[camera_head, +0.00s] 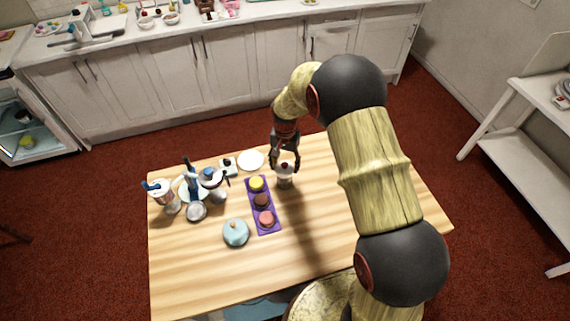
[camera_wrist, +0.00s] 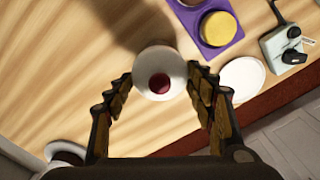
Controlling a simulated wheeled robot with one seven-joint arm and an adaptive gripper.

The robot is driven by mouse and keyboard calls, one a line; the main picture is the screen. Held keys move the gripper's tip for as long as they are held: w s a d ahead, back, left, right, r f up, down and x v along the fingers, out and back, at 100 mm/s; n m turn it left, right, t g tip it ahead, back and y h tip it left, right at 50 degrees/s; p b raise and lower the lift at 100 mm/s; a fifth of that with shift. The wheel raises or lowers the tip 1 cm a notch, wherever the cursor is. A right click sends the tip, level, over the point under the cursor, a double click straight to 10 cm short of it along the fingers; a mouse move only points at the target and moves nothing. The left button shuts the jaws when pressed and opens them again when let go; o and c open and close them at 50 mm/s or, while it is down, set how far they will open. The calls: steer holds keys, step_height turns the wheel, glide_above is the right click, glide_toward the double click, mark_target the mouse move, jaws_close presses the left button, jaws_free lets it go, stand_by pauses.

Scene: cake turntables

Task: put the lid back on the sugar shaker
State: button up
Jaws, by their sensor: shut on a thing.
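A white round lid (camera_wrist: 168,61) with a dark red knob (camera_wrist: 159,83) sits between my two fingers in the wrist view. My gripper (camera_head: 286,168) points down over the back middle of the wooden table, shut on the lid.
A purple tray (camera_head: 250,195) with round cakes lies just left of the shaker. A white plate (camera_head: 251,160) is behind it, and a light blue domed dish (camera_head: 236,233) is in front. Turntables and tools crowd the table's left end. The table (camera_head: 320,225) is clear on the right.

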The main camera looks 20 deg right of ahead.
steer(key=shift+f, duration=0.35)
stand_by(1.0)
steer(key=o, duration=0.8)
steer(key=o, duration=0.4)
steer(key=o, duration=0.3)
steer(key=shift+o, duration=0.2)
steer(key=shift+r, duration=0.15)
steer(key=shift+r, duration=0.35)
steer(key=shift+r+p, duration=2)
steer(key=shift+r, duration=1.05)
